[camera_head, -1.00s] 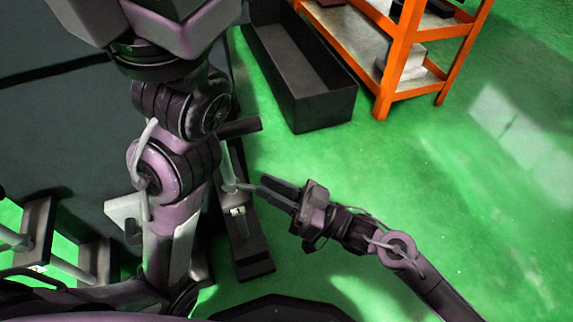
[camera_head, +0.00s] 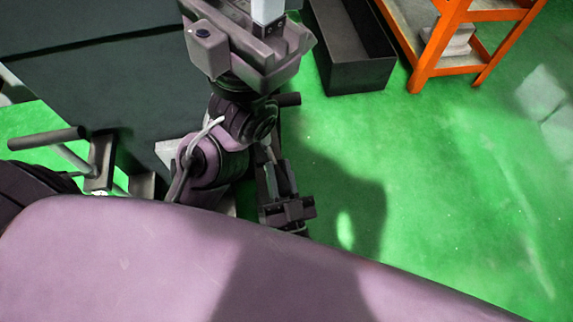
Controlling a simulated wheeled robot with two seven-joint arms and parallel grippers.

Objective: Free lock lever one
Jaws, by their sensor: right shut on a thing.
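A lock lever shows as a black bar handle (camera_head: 289,99) beyond my purple arm joints. A light grey rod (camera_head: 264,152) runs down below it, partly hidden by those joints. My right gripper (camera_head: 274,168) points up the picture, low beside the dark machine. Its two dark fingers are shut on the grey rod of this lever, on its lower part. The rod's foot is hidden behind the gripper. A second lever, with a black bar handle (camera_head: 45,138) and grey rod, stands at the left. No label tells which is lever one. My left gripper's fingers are not in view.
The dark machine side (camera_head: 100,75) fills the upper left. A long black open bin (camera_head: 345,75) lies on the green floor, with an orange shelf rack (camera_head: 425,62) to its right. The floor right of my right gripper is clear. My own purple link covers the bottom.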

